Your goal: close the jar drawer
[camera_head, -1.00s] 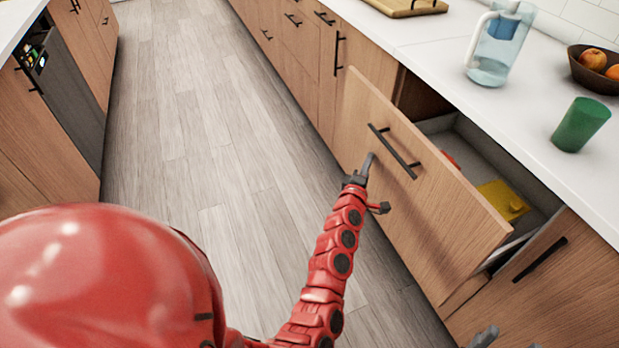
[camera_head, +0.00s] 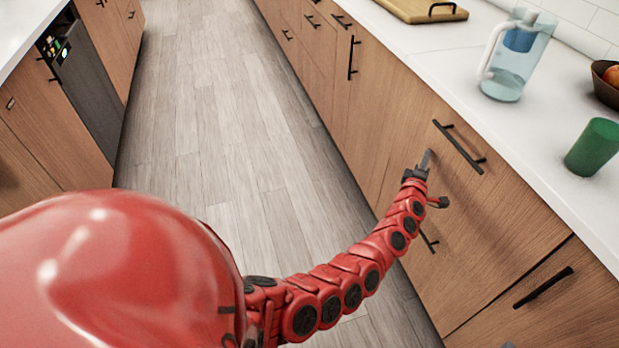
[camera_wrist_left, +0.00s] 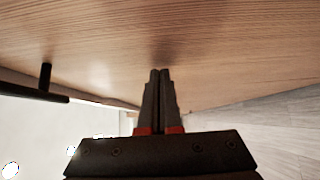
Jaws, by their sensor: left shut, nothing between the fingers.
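The jar drawer has a wooden front (camera_head: 490,205) with a black bar handle (camera_head: 458,147). It sits flush with the neighbouring cabinet fronts, and its inside is hidden. My left gripper (camera_head: 427,158) is shut and empty. Its fingertips are at the drawer front, just left of and below the handle. In the left wrist view the shut fingers (camera_wrist_left: 160,72) point at the wooden front (camera_wrist_left: 220,45), seemingly touching it or very close. The handle (camera_wrist_left: 35,92) shows at the left there. My right gripper is not in view.
Above the drawer is a white countertop (camera_head: 450,70) with a green cup (camera_head: 593,147), a clear pitcher (camera_head: 515,65), a wooden board (camera_head: 410,10) and a fruit bowl (camera_head: 607,85). Another drawer handle (camera_head: 543,287) is at lower right. The wooden floor (camera_head: 200,130) is clear.

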